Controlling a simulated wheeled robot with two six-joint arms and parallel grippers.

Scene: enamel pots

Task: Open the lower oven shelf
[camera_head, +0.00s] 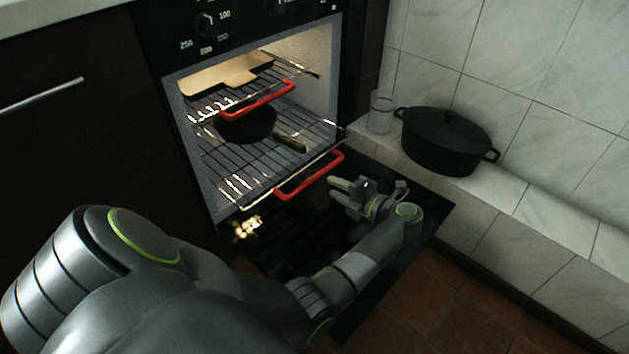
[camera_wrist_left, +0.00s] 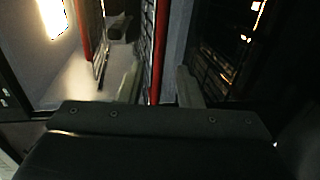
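The oven (camera_head: 335,75) has its door (camera_head: 435,205) folded down. The lower oven shelf (camera_head: 215,165) is a wire rack with a red handle (camera_head: 312,176) at its front. A dark frying pan (camera_head: 245,125) stands on it. My left gripper (camera_head: 340,190) is open just right of the red handle, above the door. In the left wrist view, the lower red handle (camera_wrist_left: 158,50) runs between the two open fingers (camera_wrist_left: 158,88); I cannot tell whether they touch it. My right gripper is not in view.
The upper shelf (camera_head: 300,68) has its own red handle (camera_head: 262,100) and carries a wooden board (camera_head: 225,78). On the tiled ledge to the right stand a glass (camera_head: 381,112) and a black lidded pot (camera_head: 447,142). Dark cabinet doors (camera_head: 75,130) are at left.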

